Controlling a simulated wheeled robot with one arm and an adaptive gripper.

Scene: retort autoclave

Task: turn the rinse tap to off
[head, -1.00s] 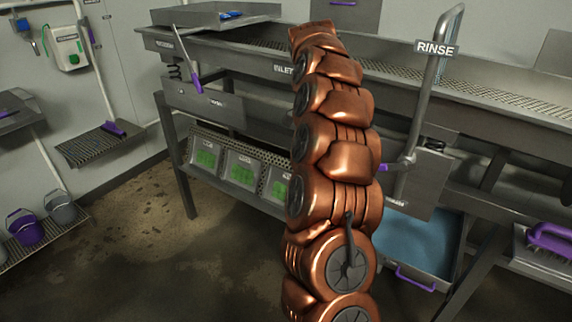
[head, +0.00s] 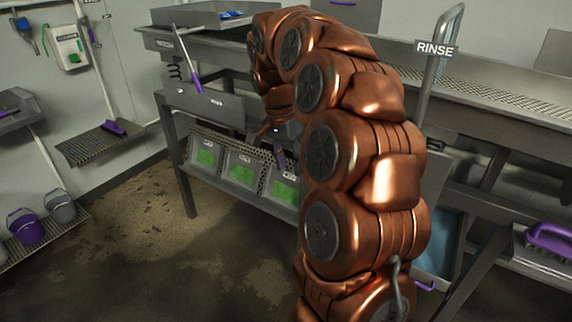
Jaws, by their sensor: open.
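The rinse pipe (head: 430,85) is a grey upright tube with a bent top at the right of the head view. It carries a white RINSE sign (head: 436,49). My copper arm covers the lower part of the pipe, so the tap's handle is hidden and its setting cannot be seen. My gripper (head: 272,142) hangs at the end of the arm, pointing down, in front of the bench frame. It is open and looks empty. It is well to the left of the rinse pipe and apart from it.
A long metal bench (head: 490,88) with a perforated top runs across the back. Bins with green contents (head: 240,172) sit on its lower shelf. A blue tray (head: 444,240) is partly hidden at right, near a purple brush (head: 550,238). The floor at left is clear.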

